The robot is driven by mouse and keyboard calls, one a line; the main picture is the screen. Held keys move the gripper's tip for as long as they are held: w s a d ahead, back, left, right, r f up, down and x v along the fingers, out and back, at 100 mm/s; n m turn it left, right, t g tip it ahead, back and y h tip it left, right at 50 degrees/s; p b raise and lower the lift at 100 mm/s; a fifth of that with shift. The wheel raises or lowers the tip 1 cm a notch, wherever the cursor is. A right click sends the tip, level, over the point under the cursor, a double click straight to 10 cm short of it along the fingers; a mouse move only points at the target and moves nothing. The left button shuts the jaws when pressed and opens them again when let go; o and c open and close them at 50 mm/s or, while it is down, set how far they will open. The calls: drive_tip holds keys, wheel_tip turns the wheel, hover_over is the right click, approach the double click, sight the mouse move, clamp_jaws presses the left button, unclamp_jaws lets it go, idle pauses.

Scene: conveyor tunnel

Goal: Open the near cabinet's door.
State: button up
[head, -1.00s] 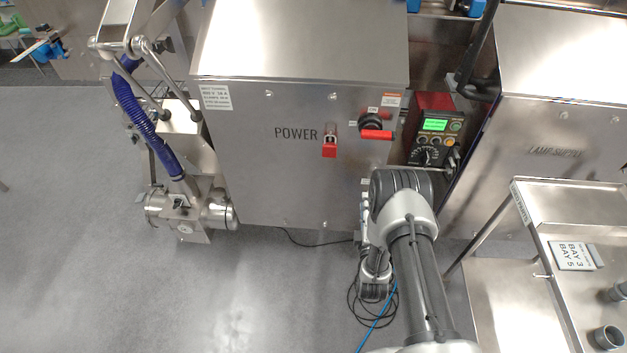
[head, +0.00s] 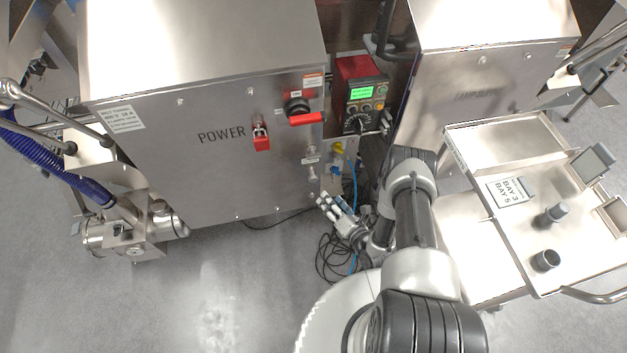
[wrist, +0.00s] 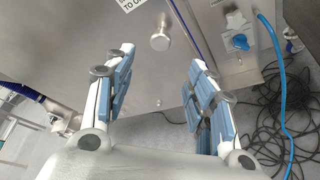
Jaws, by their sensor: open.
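The steel cabinet marked POWER (head: 205,165) stands upper left of centre in the head view, its front door shut. The door carries a red rotary handle (head: 305,118) and a red padlock or tag (head: 261,140). A small round knob (head: 312,172) sits low by the door's right edge, under a label. In the wrist view the knob (wrist: 160,40) is ahead of the fingers, apart from them. My gripper (head: 328,202) is open and empty, low in front of the door's lower right corner. In the wrist view my gripper (wrist: 162,58) has its fingers either side of clear space.
A red control box (head: 360,95) and a panel with blue and yellow connectors (head: 338,165) are right of the door. Loose cables (head: 335,255) lie on the floor. A steel trolley (head: 500,150) is at right. A blue hose (head: 50,165) and pipework are at left.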

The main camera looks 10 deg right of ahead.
sight(314, 181)
drive_tip(key=b+x, duration=0.4)
drive_tip(key=x, duration=0.9)
drive_tip(key=shift+w+r, duration=0.1)
drive_tip(key=shift+c, duration=0.3)
clamp_jaws()
